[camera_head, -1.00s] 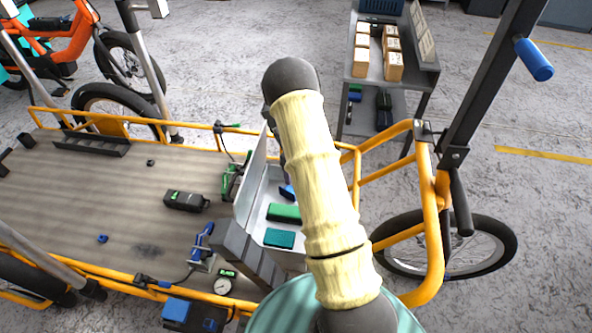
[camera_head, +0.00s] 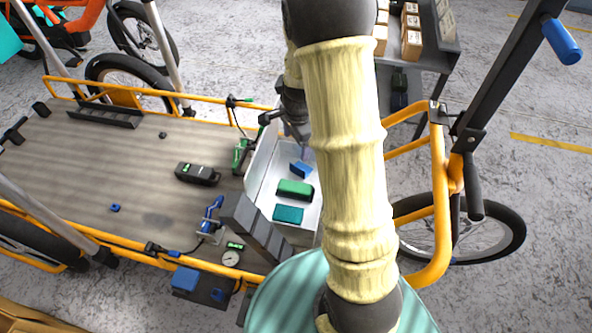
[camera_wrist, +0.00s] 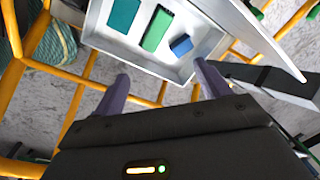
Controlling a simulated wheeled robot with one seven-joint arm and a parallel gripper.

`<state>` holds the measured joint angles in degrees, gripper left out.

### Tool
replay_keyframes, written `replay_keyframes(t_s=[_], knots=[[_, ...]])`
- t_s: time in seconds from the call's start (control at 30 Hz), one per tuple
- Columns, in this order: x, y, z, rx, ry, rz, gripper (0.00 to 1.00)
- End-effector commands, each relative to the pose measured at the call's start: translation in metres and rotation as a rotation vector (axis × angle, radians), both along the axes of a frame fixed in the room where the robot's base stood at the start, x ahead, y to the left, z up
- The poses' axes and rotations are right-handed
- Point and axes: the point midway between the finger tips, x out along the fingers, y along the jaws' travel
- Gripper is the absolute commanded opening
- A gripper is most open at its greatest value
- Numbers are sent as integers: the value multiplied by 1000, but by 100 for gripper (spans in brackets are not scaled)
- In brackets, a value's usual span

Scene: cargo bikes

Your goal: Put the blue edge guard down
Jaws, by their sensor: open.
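A small blue block-like piece, which looks like the blue edge guard (camera_head: 301,170), lies in an open white metal box (camera_head: 262,168). In the wrist view the blue edge guard (camera_wrist: 181,45) rests on the box floor near one corner, beside a green block (camera_wrist: 157,28) and a teal block (camera_wrist: 123,16). My gripper (camera_wrist: 163,86) is open, with nothing between its two purple fingers. Its fingers are apart from the blue edge guard, by the box's rim (camera_wrist: 140,68). In the head view my arm hides part of the box's right side and much of the gripper.
The box stands at the right end of a ribbed cargo deck (camera_head: 80,165) with yellow rails (camera_head: 225,100). A black case (camera_head: 197,174), a small blue piece (camera_head: 115,208), a blue clamp (camera_head: 211,215) and a gauge (camera_head: 231,258) are nearby. A grey cart with cartons (camera_head: 412,45) stands behind.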

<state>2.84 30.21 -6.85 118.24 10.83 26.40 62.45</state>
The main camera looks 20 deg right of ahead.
Motion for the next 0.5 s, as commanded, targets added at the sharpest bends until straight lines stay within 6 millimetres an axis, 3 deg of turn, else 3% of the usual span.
replay_keyframes(t_s=[0.03, 0.2, 0.5], knots=[[-14, 8, 14, -11, -15, 123, 75], [-60, 30, 47, -72, -58, 567, 75], [-140, 56, 79, -213, -111, 1268, 75]])
